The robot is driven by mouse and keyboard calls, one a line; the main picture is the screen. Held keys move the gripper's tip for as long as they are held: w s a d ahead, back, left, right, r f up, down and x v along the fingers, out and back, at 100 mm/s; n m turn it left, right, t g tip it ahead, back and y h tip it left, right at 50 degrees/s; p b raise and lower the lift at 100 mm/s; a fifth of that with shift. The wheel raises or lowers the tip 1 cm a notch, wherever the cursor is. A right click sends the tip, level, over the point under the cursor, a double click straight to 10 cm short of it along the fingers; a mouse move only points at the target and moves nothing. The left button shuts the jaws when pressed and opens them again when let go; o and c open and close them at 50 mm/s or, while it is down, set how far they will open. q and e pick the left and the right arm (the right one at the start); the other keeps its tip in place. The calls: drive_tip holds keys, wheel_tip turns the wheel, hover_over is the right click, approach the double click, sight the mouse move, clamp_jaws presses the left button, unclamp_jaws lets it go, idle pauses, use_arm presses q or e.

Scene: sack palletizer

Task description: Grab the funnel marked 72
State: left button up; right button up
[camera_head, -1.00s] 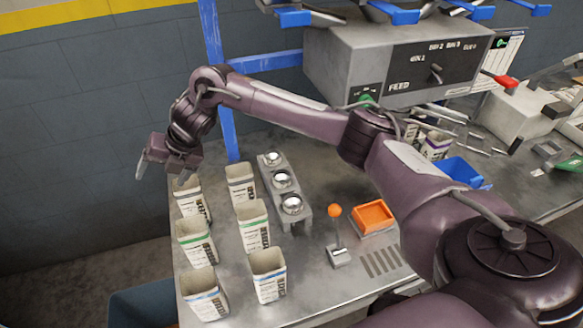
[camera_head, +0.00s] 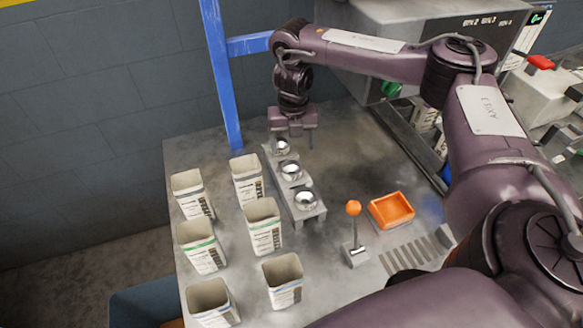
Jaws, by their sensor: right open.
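Three shiny metal funnels stand in a row in a grey rack (camera_head: 312,214) on the metal table: a far one (camera_head: 281,147), a middle one (camera_head: 290,170) and a near one (camera_head: 306,199). No number can be read on any of them. My right gripper (camera_head: 291,143) is open and points down at the far end of the rack, around or just above the far funnel; I cannot tell whether it touches. My left gripper is not in view.
Several open paper sacks (camera_head: 262,228) stand left of the rack. An orange-knobbed lever (camera_head: 354,232) and an orange tray (camera_head: 391,210) stand to its right. A blue post (camera_head: 222,80) rises behind the table. A grey machine (camera_head: 385,25) is at the back.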

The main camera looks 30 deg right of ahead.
sight(292, 166)
drive_tip(key=f, duration=0.2)
drive_tip(key=shift+s+a+f+b, duration=0.25)
drive_tip(key=shift+s+f+b, duration=0.05)
drive_tip(key=shift+f+b, duration=0.1)
drive_tip(key=shift+a+f+p, duration=0.1)
drive_tip(key=shift+f+p, duration=0.6)
drive_tip(key=shift+f, duration=1.55)
drive_tip(key=c, duration=1.1)
